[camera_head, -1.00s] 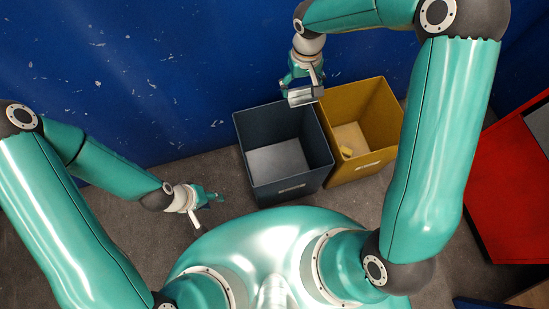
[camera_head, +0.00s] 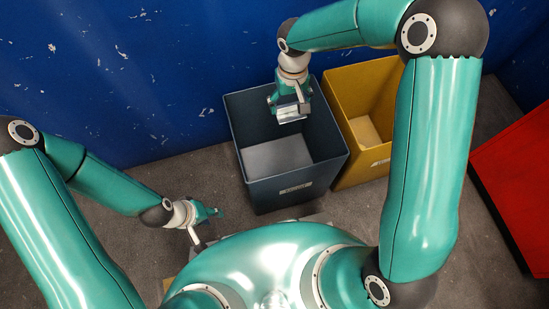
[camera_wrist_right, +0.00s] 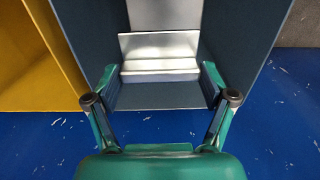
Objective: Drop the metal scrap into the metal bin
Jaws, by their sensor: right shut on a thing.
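The metal scrap (camera_head: 290,113) is a shiny silver angled piece. My right gripper (camera_head: 289,106) is shut on it, above the back part of the dark blue-grey bin's opening. In the right wrist view the scrap (camera_wrist_right: 160,62) sits between the two fingertips, with the dark bin's walls (camera_wrist_right: 90,50) around and below it. The dark bin (camera_head: 245,135) has a light grey floor and a front label too small to read; I take it for the metal bin. My left gripper (camera_head: 208,214) is low at the left, apart from the bins; its finger opening is unclear.
A yellow bin (camera_head: 350,88) stands directly right of the dark bin. A blue scuffed wall (camera_head: 150,80) rises behind both. A red container (camera_head: 520,180) is at the right. Grey floor (camera_head: 140,200) is free left of the dark bin.

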